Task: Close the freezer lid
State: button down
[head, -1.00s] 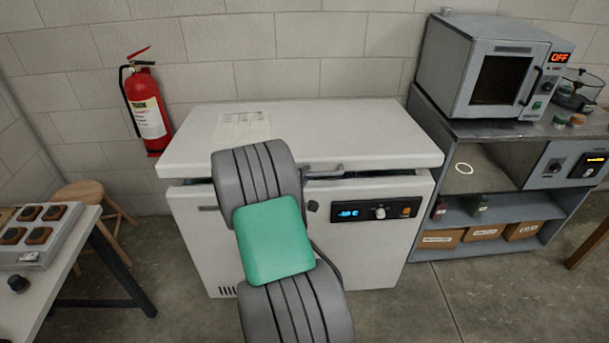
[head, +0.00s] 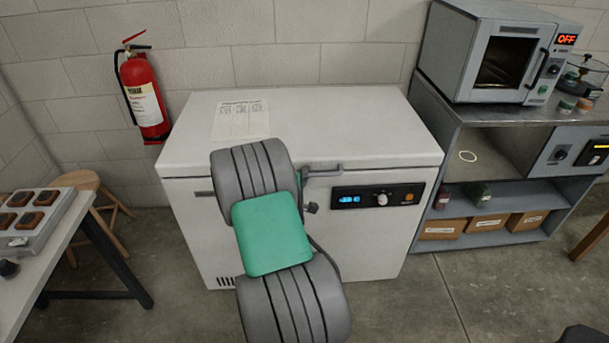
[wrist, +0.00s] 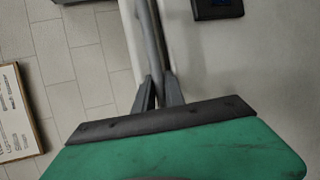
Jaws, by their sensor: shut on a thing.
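The white chest freezer (head: 375,250) stands against the wall, its lid (head: 345,125) down on the body with no dark gap showing along the visible front seam. The lid's grey handle (head: 325,170) is at the front edge, partly hidden behind my arm. In the wrist view, my gripper (wrist: 158,98) is shut on the handle bar (wrist: 150,45). In the head view my own arm hides most of the gripper and part of the freezer front.
A paper sheet (head: 240,120) lies on the lid. A table (head: 50,245) is at left. A bench (head: 500,125) with an oven (head: 500,60) stands close at right.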

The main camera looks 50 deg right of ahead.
jog(key=shift+s+a+f, duration=0.15)
jog(key=shift+a+f, duration=0.05)
jog(key=shift+f, duration=0.5)
jog(key=c, duration=1.6)
grip_release()
jog(key=shift+f, duration=0.15)
jog(key=shift+c, duration=0.2)
jog(key=shift+o, duration=1.2)
jog(key=shift+d, duration=0.1)
jog(key=shift+r, duration=0.35)
jog(key=v, duration=0.7)
jog(key=shift+a, duration=0.3)
jog(key=shift+r, duration=0.1)
